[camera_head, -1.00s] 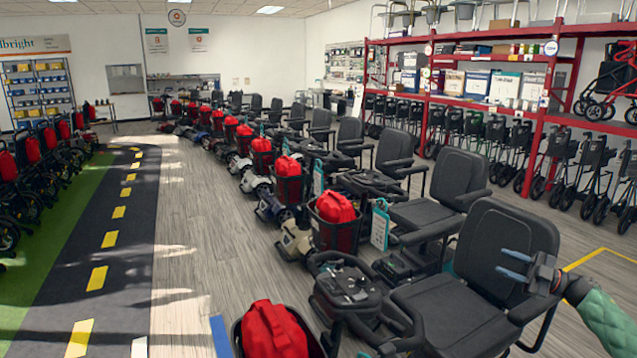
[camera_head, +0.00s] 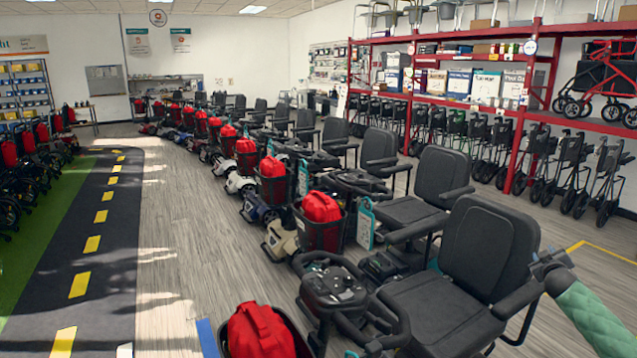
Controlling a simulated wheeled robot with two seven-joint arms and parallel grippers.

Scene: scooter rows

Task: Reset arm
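My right arm in its green sleeve comes in from the lower right edge. My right gripper (camera_head: 547,265) is at its end, in front of the nearest scooter's black seat (camera_head: 485,245). Its fingers do not show clearly from this angle, so I cannot tell whether they are apart. I see nothing held in it. My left gripper is not in view.
A row of scooters with red bags (camera_head: 262,332) in their baskets runs away from me. Red shelving (camera_head: 525,120) with boxes and folded walkers stands at the right. Grey floor (camera_head: 180,230) and a dark lane with yellow dashes (camera_head: 92,244) lie clear at left.

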